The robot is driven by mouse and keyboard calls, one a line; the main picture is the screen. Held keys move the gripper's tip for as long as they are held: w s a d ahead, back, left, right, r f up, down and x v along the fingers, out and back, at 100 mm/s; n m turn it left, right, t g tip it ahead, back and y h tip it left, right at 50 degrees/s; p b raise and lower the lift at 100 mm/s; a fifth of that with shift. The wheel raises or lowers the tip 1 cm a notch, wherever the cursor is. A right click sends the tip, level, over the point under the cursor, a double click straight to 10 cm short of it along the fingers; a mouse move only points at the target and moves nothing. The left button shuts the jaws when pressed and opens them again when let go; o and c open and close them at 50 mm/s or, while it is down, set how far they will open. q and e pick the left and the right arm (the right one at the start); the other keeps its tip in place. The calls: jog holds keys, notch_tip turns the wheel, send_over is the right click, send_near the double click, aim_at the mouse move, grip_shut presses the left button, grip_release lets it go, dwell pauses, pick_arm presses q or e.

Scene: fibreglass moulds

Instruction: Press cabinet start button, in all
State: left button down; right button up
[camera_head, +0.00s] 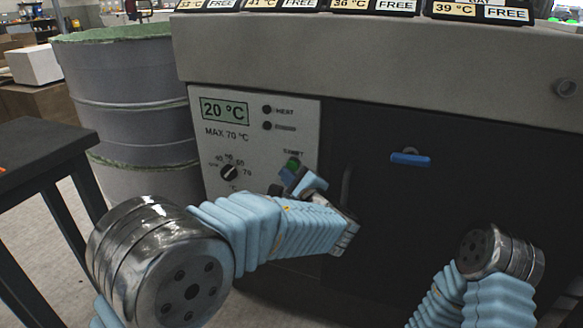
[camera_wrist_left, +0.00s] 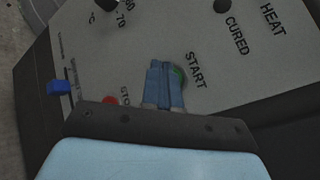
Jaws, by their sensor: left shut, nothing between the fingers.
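The cabinet's pale control panel (camera_head: 248,140) carries a green display reading 20 °C, a black dial (camera_head: 229,172) and two dark lamps marked HEAT and CURED. The green start button (camera_head: 293,163) sits under the START label; in the left wrist view the button (camera_wrist_left: 178,77) is partly hidden behind the fingertips. My left gripper (camera_head: 296,180) is shut and empty, its blue fingers (camera_wrist_left: 165,85) over the button's edge. I cannot tell whether they touch it. A red stop button (camera_wrist_left: 110,101) is partly hidden beside the gripper. My right arm shows at lower right, but its gripper is out of view.
A blue handle (camera_head: 410,159) sits on the dark cabinet door (camera_head: 480,190). A grey drum (camera_head: 130,100) stands left of the cabinet. A dark table (camera_head: 40,150) stands at far left. Several FREE signs (camera_head: 376,6) line the cabinet top.

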pick_arm(q)
jog(key=shift+w, duration=0.1)
dwell(0.5)
jog(key=shift+w+d, duration=0.15)
jog(key=shift+w, duration=0.15)
jog(key=shift+w+d, duration=0.15)
jog(key=shift+w, duration=0.25)
dwell(0.6)
jog(key=shift+s, duration=0.15)
jog(key=shift+s+a+b, duration=0.3)
jog(key=shift+s+b, duration=0.3)
jog(key=shift+s, duration=0.05)
jog(key=s, duration=0.1)
jog(key=s+a+b, duration=0.1)
jog(key=s, duration=0.1)
jog(key=s+b, duration=0.1)
jog(key=shift+s+a, duration=0.35)
